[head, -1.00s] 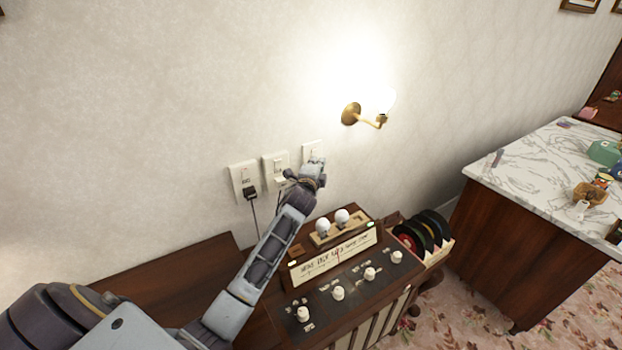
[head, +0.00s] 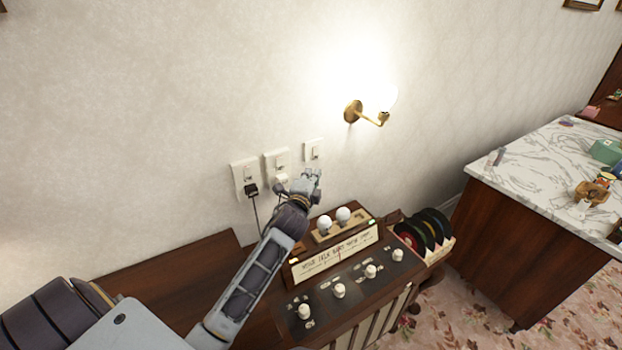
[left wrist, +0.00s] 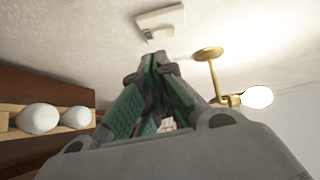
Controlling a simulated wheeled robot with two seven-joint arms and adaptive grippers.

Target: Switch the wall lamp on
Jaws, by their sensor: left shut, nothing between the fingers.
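The wall lamp (head: 353,111) is a brass bracket with a glowing globe on the wall, and it is lit. It also shows in the left wrist view (left wrist: 257,97), bright at the right. A white switch plate (head: 313,150) is on the wall below and left of the lamp; it shows at the top of the left wrist view (left wrist: 160,20). My left gripper (head: 313,174) is shut and empty, just below the switch plate and apart from it. Its closed fingers (left wrist: 150,62) point toward the wall in the wrist view.
Below stands a wooden radio console (head: 333,257) with white knobs, two bulbs (head: 343,214) and records (head: 432,228). A marble-topped cabinet (head: 520,165) is at right. The wall above is clear.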

